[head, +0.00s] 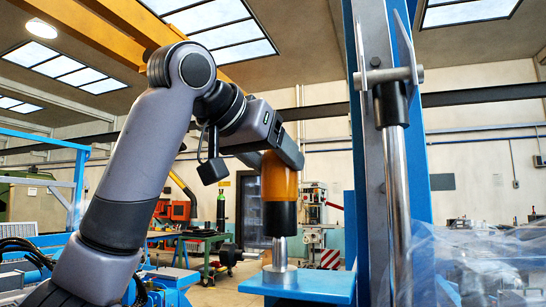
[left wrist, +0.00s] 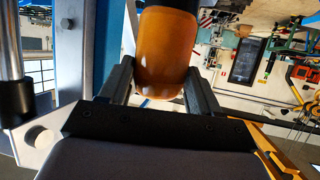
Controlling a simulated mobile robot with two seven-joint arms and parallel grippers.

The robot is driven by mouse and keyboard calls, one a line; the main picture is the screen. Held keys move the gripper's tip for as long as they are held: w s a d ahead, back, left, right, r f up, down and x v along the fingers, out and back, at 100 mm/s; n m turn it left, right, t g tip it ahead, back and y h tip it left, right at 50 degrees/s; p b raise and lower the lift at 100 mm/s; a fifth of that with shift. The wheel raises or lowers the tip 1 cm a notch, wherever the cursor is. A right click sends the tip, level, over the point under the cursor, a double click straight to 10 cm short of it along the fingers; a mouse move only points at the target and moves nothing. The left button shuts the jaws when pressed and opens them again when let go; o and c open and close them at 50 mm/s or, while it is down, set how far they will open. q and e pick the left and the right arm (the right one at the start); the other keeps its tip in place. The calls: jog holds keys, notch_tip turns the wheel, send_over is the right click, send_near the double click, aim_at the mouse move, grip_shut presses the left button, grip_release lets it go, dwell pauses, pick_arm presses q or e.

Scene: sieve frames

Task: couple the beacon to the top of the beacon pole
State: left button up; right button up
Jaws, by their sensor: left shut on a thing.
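The beacon (head: 280,183) has an amber body and a black lower part, and stands upright. My left gripper (head: 284,160) is shut around its amber upper part. In the left wrist view, the two dark fingers of my left gripper (left wrist: 160,88) flank the amber beacon (left wrist: 165,50). Right under the beacon's black end is a short silver post with a flared foot (head: 279,262), seemingly the beacon pole, on a blue plate. The black end and the post top meet in the picture; I cannot tell whether they touch. My right gripper is not in view.
A blue upright (head: 413,150) with a chrome rod (head: 397,190) stands close to the right of the beacon. The blue plate (head: 318,287) carries the post. Clear sheeting (head: 480,260) covers the lower right. A green workbench (head: 195,240) is farther back.

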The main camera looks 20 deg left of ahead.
aim_at(269, 186)
pick_arm(q)
jog(key=shift+f+b, duration=0.75)
jog(key=shift+f, duration=0.2)
jog(key=shift+f, duration=0.15)
jog(key=shift+f+b, duration=1.1)
jog(key=shift+f, duration=0.2)
jog(key=o, duration=1.3)
jog(key=shift+o, duration=0.2)
jog(key=b+v, duration=0.1)
jog(key=v, duration=0.5)
jog(key=shift+s+a+r, duration=0.15)
jog(key=shift+s+r, duration=0.15)
jog(key=shift+s, duration=0.3)
